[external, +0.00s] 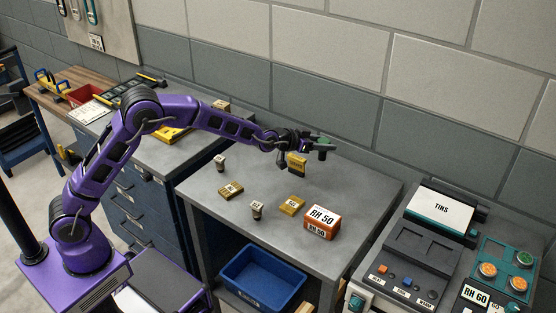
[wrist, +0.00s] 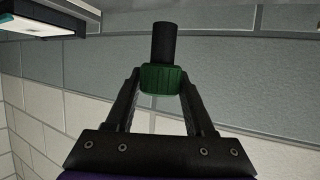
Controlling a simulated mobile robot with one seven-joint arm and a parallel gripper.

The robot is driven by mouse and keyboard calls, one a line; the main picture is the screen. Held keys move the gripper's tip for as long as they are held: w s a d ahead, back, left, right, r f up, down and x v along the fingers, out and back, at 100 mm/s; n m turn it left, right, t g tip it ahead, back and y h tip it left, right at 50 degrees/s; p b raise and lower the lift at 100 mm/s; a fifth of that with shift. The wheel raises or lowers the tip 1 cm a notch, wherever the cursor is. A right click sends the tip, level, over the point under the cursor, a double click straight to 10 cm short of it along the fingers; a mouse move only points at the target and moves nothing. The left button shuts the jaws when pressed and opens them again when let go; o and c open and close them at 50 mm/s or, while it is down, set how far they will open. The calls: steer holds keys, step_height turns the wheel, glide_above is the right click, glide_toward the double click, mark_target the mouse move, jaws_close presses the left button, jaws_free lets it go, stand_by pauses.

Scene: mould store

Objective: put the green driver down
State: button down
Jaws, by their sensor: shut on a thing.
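The green driver shows in the wrist view as a ribbed green part (wrist: 162,79) with a black cylinder beyond it. My gripper (wrist: 162,84) is shut on the green part, one finger on each side. In the external view my gripper (external: 313,143) is above the back of the grey-topped bench (external: 250,203), and the driver (external: 325,141) shows as a small green and dark shape at its end. The driver appears clear of the bench top. Its far end is hard to make out in the external view.
A yellow labelled block (external: 297,163) appears just below my gripper; its contact with the bench is unclear. An orange RH 50 box (external: 322,223), yellow blocks (external: 231,190) (external: 291,205) and small cups (external: 257,210) (external: 219,162) stand on the bench. Bare top lies between them.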

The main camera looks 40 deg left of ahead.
steer(key=s+a+r+n+t+y+p, duration=0.2)
steer(key=a+n+y, duration=0.45)
steer(key=a, duration=2.15)
steer(key=shift+g+y, duration=0.4)
steer(key=shift+y, duration=0.25)
steer(key=shift+a+f, duration=0.15)
steer(key=shift+f, duration=2.6)
steer(key=shift+a+f, duration=0.1)
steer(key=shift+f, duration=2.65)
steer(key=shift+f+b, duration=0.15)
steer(key=shift+b, duration=0.25)
steer(key=shift+c, duration=1.3)
jaws_free()
